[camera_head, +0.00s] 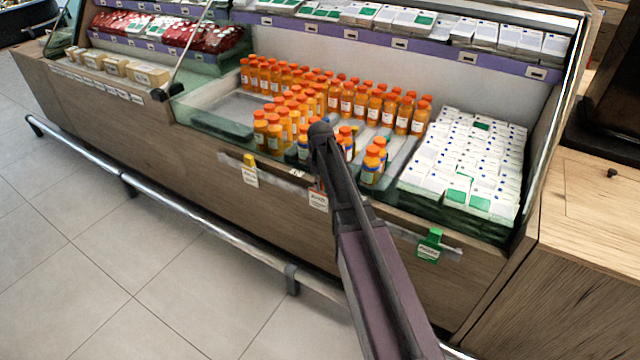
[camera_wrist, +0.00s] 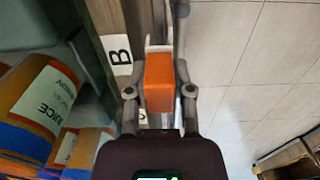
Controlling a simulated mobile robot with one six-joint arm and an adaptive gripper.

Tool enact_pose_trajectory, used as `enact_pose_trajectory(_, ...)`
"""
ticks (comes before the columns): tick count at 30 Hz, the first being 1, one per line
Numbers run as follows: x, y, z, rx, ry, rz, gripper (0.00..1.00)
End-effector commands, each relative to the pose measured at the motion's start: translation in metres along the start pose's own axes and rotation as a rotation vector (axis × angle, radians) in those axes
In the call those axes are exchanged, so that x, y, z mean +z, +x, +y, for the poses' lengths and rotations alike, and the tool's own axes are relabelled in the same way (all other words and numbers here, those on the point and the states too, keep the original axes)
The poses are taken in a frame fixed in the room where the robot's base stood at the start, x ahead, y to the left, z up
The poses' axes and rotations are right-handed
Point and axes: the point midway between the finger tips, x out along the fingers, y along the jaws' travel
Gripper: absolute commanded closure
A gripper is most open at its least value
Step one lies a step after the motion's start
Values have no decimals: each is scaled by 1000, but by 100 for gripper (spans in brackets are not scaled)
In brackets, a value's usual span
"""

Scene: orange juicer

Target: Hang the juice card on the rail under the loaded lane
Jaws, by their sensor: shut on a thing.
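The juice card has an orange clip (camera_wrist: 158,82) that sits between the two fingers of my gripper (camera_wrist: 160,92) in the wrist view. My gripper is shut on it. In the head view a white card (camera_head: 318,200) with small print shows at the case front, just left of my arm; my gripper is hidden there behind the arm. The rail (camera_head: 281,181) runs along the case front below the bottles. I cannot tell whether the clip touches the rail. Juice bottles (camera_head: 281,100) fill lanes above; bottles with blue bands stand at the front, also in the wrist view (camera_wrist: 45,97).
A yellow-clipped card (camera_head: 250,172) hangs left on the rail and a green-clipped card (camera_head: 429,245) hangs right. White cartons (camera_head: 470,160) fill the right bay. A metal bumper bar (camera_head: 200,228) runs low along the case.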

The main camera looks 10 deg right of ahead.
Motion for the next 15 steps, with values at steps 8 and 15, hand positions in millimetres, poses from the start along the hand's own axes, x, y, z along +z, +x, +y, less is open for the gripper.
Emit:
enact_pose_trajectory(8, 0, 17, 0, 0, 0, 0, 100)
enact_pose_trajectory(15, 0, 22, 0, 0, 0, 0, 100)
